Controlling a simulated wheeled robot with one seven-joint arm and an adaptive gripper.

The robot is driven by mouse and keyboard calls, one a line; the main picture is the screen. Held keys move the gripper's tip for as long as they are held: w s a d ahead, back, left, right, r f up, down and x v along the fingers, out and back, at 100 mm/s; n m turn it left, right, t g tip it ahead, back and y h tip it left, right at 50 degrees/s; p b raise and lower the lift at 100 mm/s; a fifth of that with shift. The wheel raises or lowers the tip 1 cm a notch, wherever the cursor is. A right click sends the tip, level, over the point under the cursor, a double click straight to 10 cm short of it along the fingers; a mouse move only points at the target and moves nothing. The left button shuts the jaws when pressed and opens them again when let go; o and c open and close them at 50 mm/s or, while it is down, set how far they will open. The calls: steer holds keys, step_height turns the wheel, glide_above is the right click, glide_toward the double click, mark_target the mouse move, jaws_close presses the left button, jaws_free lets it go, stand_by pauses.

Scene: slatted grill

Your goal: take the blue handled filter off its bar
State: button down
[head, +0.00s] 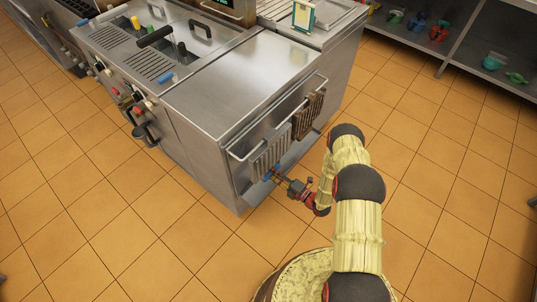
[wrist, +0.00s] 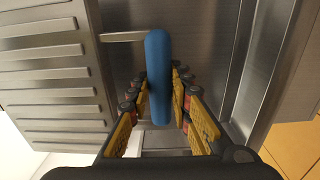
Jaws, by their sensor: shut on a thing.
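The grey slatted filter (head: 268,158) hangs at the front of the steel unit, below the left part of a horizontal bar (head: 285,117). Its blue handle (wrist: 158,85) stands upright in the middle of the wrist view, joined to the filter by a short metal stem. The filter's ribbed face (wrist: 50,75) fills the left of that view. My gripper (head: 278,176) is at the filter's lower right edge. In the wrist view its fingers (wrist: 157,80) are shut on the blue handle, one on each side. The filter's top edge is hidden from the wrist view.
A brown slatted filter (head: 308,115) hangs on the same bar to the right. Open tiled floor (head: 120,220) lies in front. A shelf (head: 490,60) with coloured items is at the upper right.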

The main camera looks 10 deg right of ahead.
steer(key=shift+d, duration=0.1)
steer(key=v, duration=0.7)
steer(key=shift+s+d, duration=0.2)
steer(key=shift+s, duration=0.15)
stand_by(0.4)
stand_by(0.5)
